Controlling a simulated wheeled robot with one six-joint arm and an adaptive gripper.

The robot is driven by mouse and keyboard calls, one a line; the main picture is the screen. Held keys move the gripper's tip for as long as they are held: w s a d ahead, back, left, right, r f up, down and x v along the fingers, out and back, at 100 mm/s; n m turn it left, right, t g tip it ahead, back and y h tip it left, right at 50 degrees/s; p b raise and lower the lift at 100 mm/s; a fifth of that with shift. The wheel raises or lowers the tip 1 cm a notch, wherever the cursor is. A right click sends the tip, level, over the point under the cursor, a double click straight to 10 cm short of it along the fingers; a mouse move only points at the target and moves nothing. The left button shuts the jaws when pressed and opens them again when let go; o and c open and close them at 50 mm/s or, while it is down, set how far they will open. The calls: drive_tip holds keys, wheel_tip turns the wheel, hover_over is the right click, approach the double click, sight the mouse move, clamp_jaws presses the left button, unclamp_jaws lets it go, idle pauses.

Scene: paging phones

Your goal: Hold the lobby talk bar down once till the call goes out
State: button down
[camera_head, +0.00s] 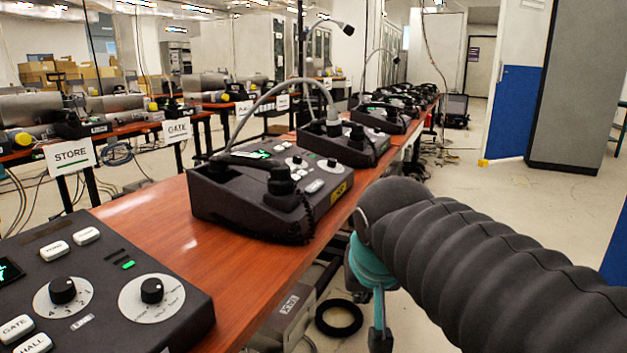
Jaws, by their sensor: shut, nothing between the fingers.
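A dark paging console (105,272) lies close at the lower left on the wooden table (150,208), cut off by the frame edge. It has white keys, among them a GATE key (17,328) and a HALL key (35,344), two knobs and a lit green mark. No lobby label or talk bar can be made out; part of this console is outside the picture. A second console (232,203) with a handset (262,166) stands behind it. My gripper (380,338) hangs shut and empty past the table's right edge, apart from both consoles, its lower end cut off.
More consoles stand farther along the table, one with a gooseneck microphone (333,125). STORE (70,154) and GATE (177,130) signs stand left of the table. Below the table are a grey box (287,312) and a black ring (339,318). Floor at right is open.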

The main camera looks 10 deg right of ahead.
drive_tip(key=w+a+r+m+h, duration=0.1)
drive_tip(key=w+a+r+m, duration=0.15)
drive_tip(key=w+r, duration=0.8)
drive_tip(key=m+t+h+b, duration=0.2)
drive_tip(key=m, duration=0.2)
approach(316, 184)
drive_tip(key=v, duration=0.3)
drive_tip(key=shift+s+d+r, duration=0.2)
drive_tip(key=shift+d+r, duration=0.05)
drive_tip(key=shift+r, duration=0.05)
drive_tip(key=x, duration=1)
drive_tip(key=shift+w+a, duration=0.15)
drive_tip(key=shift+a, duration=0.1)
drive_tip(key=shift+f, duration=0.15)
